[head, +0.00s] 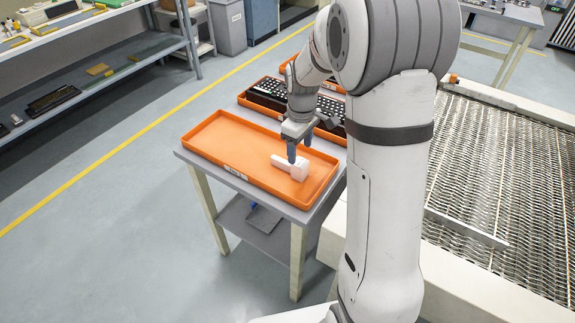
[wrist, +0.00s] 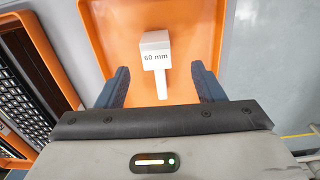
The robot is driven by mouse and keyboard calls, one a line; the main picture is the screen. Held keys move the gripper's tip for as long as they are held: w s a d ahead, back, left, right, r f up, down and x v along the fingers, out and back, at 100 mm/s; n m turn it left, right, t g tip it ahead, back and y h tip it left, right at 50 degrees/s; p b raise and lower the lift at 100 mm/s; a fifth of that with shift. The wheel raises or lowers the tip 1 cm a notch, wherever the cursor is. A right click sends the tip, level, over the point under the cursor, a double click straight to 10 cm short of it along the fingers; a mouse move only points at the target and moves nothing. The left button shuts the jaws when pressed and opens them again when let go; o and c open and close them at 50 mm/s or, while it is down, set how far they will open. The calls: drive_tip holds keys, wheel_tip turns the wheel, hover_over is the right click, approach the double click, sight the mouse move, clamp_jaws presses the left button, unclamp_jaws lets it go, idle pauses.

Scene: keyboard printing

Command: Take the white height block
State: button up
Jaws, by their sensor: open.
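The white height block (head: 300,168) lies in the near orange tray (head: 215,128), toward its right end. In the wrist view the white height block (wrist: 155,50) shows a wider head marked "60 mm" and a narrow handle that points back toward my gripper. My gripper (head: 299,150) is open above the tray, close to the block. In the wrist view its two dark fingers (wrist: 158,88) stand on either side of the handle, with gaps on both sides. The head lies beyond the fingertips. I cannot tell the exact height of the fingers above the tray.
More orange trays with dark keyboards (head: 268,92) stand behind on the same grey table (head: 310,208). A keyboard (wrist: 25,95) also lies left in the wrist view. The near tray's left part is empty. A metal mesh conveyor (head: 500,180) is at the right.

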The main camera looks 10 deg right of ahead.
sight(300, 162)
drive_tip(key=shift+w+f, duration=0.3)
drive_tip(key=shift+f, duration=0.45)
wheel_tip(300, 162, down, 7)
drive_tip(key=shift+d+f, duration=0.1)
drive_tip(key=shift+c, duration=0.2)
clamp_jaws()
